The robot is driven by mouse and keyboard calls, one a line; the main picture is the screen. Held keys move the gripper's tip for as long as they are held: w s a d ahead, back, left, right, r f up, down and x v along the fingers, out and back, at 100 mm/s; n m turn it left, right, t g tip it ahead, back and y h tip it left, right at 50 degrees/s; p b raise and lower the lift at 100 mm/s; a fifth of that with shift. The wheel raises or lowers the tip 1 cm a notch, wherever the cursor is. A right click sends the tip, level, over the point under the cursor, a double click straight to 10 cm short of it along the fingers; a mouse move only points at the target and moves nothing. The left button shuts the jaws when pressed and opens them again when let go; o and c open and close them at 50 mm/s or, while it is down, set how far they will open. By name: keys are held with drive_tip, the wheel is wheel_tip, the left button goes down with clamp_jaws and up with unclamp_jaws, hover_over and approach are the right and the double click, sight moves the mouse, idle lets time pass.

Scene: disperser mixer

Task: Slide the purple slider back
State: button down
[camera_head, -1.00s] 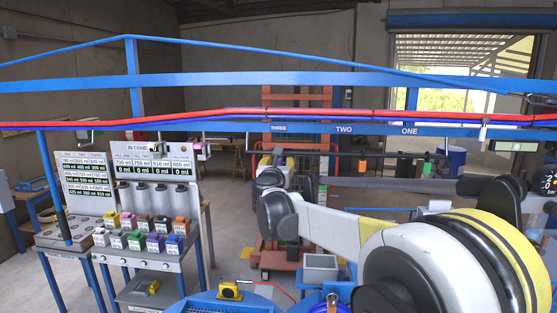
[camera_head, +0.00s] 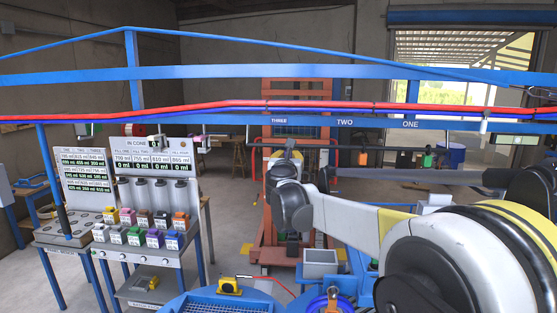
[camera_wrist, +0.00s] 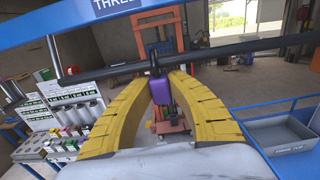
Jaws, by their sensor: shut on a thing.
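The purple slider (camera_wrist: 160,89) hangs by a dark hook from the black rail (camera_wrist: 220,56) in the wrist view. My gripper (camera_wrist: 161,84) has its two yellow fingers on either side of the slider, shut on it just below the rail. In the head view my arm reaches toward the rail under the THREE label (camera_head: 279,121). There my own wrist hides the slider and most of the gripper.
An orange slider (camera_head: 363,158) and a green slider (camera_head: 427,161) hang further right. A blue beam (camera_head: 380,128) with a red hose crosses above my arm. A grey tray (camera_wrist: 283,132) is at lower right in the wrist view. A dispensing table (camera_head: 150,242) stands left.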

drive_tip(key=d, duration=0.3)
drive_tip(key=shift+s+b, duration=0.1)
drive_tip(key=shift+b, duration=0.2)
drive_tip(key=c, duration=1.3)
unclamp_jaws()
drive_tip(key=shift+d, duration=0.2)
drive_tip(key=shift+c, duration=0.2)
drive_tip(key=shift+o, duration=0.4)
drive_tip(key=shift+d, duration=0.15)
drive_tip(key=s, duration=1.2)
drive_tip(key=shift+a, duration=0.25)
drive_tip(key=shift+f, duration=0.1)
